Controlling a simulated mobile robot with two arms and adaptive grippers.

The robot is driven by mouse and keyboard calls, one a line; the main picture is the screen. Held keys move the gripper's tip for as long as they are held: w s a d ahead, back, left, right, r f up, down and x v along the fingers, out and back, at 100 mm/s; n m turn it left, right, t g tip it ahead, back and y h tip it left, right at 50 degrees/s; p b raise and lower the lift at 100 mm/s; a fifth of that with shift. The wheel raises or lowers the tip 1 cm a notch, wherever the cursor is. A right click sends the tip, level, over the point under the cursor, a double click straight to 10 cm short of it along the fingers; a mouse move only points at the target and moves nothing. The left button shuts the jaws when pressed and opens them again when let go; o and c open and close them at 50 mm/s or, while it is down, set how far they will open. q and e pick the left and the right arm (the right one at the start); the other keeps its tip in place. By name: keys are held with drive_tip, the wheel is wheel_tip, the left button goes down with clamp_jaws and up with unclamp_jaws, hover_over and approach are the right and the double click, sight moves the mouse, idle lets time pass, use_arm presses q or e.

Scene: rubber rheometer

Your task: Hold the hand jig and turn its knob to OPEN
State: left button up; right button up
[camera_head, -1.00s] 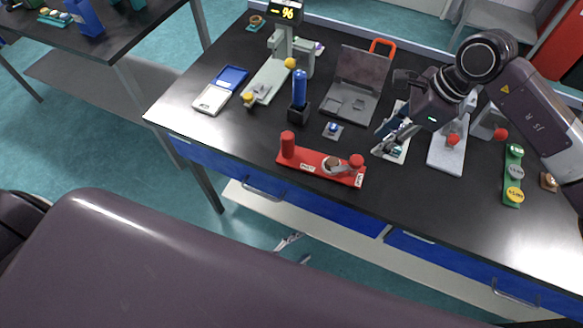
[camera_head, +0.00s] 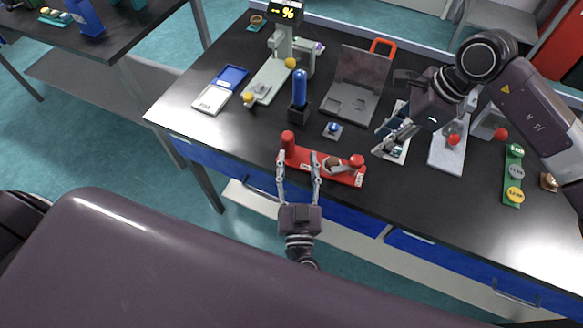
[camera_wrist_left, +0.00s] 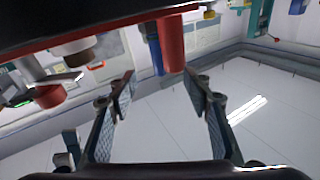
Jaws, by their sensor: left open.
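The red hand jig (camera_head: 325,178) lies on the near edge of the dark table. It has an upright red handle (camera_head: 288,142) at its left end, a brown round part in the middle and a red knob (camera_head: 356,160) at its right end. Small white labels are on its front, too small to read. My left gripper (camera_head: 298,168) is open at the jig's left part. In the left wrist view the handle (camera_wrist_left: 170,45) shows just beyond the gap between the open fingers (camera_wrist_left: 160,88), not gripped. My right gripper (camera_head: 382,143) hovers right of the jig, its opening unclear.
Behind the jig stand a blue cylinder in a black holder (camera_head: 300,92), a small blue-topped piece (camera_head: 333,129) and a grey open case (camera_head: 355,85). A white board (camera_head: 448,153) and a green strip with round buttons (camera_head: 514,175) are to the right.

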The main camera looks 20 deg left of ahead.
sight(288, 150)
use_arm(q)
drive_tip(key=f+n+g, duration=0.1)
drive_tip(key=s+a+f+n+g+y, duration=0.1)
drive_tip(key=shift+a+n, duration=0.15)
drive_tip(key=shift+n, duration=0.15)
drive_tip(key=x, duration=0.7)
drive_tip(key=shift+w+a, duration=0.15)
drive_tip(key=shift+w, duration=0.1)
